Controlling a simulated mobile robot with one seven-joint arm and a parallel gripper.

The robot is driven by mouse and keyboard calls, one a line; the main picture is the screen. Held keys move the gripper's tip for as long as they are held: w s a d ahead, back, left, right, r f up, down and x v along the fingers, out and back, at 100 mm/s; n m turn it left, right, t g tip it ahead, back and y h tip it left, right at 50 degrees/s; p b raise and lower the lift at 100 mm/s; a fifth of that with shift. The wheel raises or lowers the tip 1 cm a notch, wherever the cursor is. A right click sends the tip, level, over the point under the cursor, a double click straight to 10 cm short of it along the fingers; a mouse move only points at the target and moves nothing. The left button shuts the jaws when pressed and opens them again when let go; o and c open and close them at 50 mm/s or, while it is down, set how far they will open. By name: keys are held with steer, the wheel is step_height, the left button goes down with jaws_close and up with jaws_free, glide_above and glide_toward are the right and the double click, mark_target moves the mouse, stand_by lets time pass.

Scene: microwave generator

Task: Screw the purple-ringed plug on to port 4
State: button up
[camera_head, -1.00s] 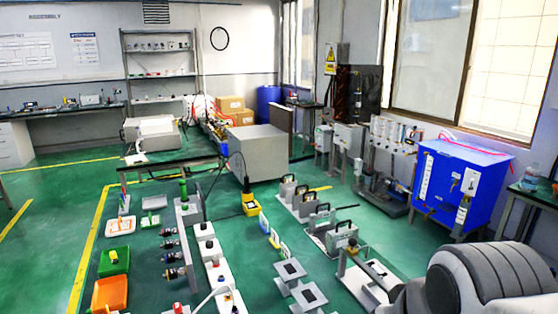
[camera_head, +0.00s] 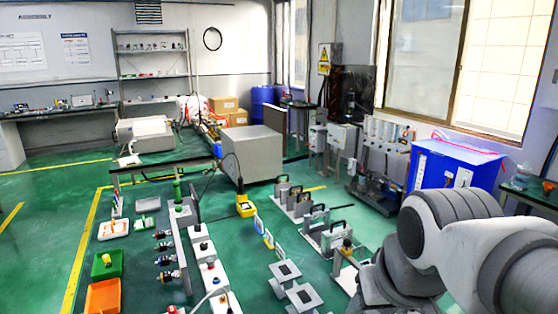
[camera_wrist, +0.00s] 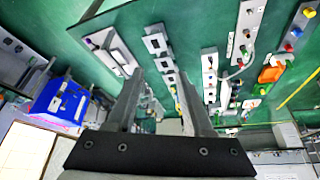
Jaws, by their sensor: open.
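Several dark plugs with coloured rings stick out sideways from a grey upright rail (camera_head: 187,262) at the lower left of the head view. One of them is a plug near the top of the row (camera_head: 163,247). The rings are too small to tell which is purple. The port numbers cannot be read, so I cannot pick out port 4. My gripper (camera_wrist: 160,88) shows in the wrist view with its two fingers apart and nothing between them. It hangs above the floor-level equipment, well away from the plugs. In the head view my arm covers the lower right and the gripper is not seen.
A white strip with knobs (camera_head: 208,268) stands right of the rail. A green tray (camera_head: 108,264) and an orange tray (camera_head: 103,297) lie left of it. Square-topped grey stands (camera_head: 285,272) and a blue cabinet (camera_head: 455,168) are to the right. Green floor is clear between the rows.

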steer(key=w+a+r+n+g, duration=0.15)
steer(key=w+a, duration=0.35)
steer(key=w, duration=0.8)
steer(key=n+g+p, duration=0.3)
steer(key=g, duration=0.1)
glide_above(229, 307)
steer(key=f, duration=2.7)
steer(key=shift+s+d+f, duration=0.1)
steer(key=shift+d+f, duration=0.1)
steer(key=shift+f, duration=0.2)
steer(key=shift+a+f, duration=0.2)
steer(key=shift+f, duration=0.2)
steer(key=shift+f, duration=0.15)
step_height(229, 307, down, 8)
steer(key=b, duration=0.4)
steer(key=shift+b, duration=0.35)
steer(key=shift+f+b, duration=0.3)
steer(key=shift+f, duration=0.1)
